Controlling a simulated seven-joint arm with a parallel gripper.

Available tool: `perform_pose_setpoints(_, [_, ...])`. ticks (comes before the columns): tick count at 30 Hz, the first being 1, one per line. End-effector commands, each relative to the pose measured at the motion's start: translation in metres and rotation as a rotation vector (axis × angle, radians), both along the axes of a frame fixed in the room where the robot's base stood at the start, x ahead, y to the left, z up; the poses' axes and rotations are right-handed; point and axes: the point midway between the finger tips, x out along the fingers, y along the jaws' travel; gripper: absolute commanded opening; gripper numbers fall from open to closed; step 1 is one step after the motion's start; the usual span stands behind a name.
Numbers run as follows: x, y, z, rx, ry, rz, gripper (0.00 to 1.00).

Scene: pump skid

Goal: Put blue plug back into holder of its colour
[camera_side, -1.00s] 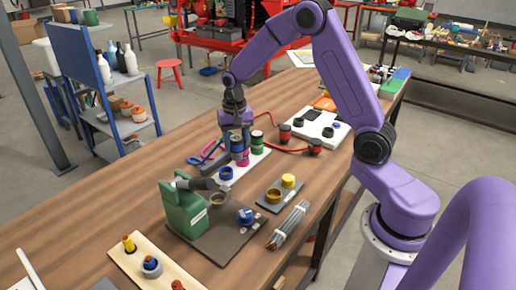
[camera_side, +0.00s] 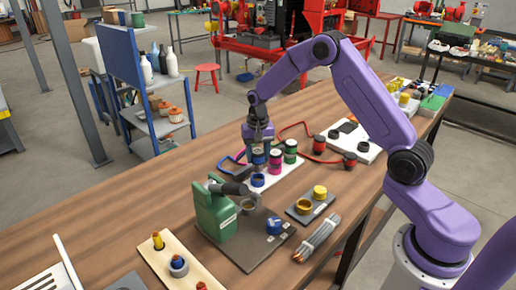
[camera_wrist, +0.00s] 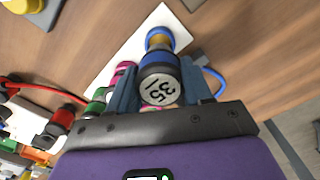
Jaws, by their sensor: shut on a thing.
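My gripper (camera_side: 259,146) is shut on the blue plug (camera_side: 258,158), which it holds upright over the white strip. In the side view the blue holder (camera_side: 258,181) stands on the white strip (camera_side: 284,173), just below the plug. The tip lines up closely with the ring; I cannot tell whether it has entered.
Pink (camera_side: 275,161) and green (camera_side: 290,150) plugs stand close beside my gripper on the strip. A green device (camera_side: 212,213) on a dark plate is in front, with a blue cap (camera_side: 274,226). A yellow plug (camera_side: 320,192) is at right. Red cables lie behind.

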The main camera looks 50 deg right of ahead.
Motion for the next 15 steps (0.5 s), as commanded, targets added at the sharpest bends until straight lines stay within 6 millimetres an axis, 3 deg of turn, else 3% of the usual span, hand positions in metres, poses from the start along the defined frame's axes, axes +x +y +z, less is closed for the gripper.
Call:
perform_pose_setpoints(5, [0.000, 0.000, -0.016, 0.000, 0.001, 0.000, 0.13])
perform_pose_setpoints(15, [0.000, 0.000, -0.014, 0.000, -0.001, 0.000, 0.13])
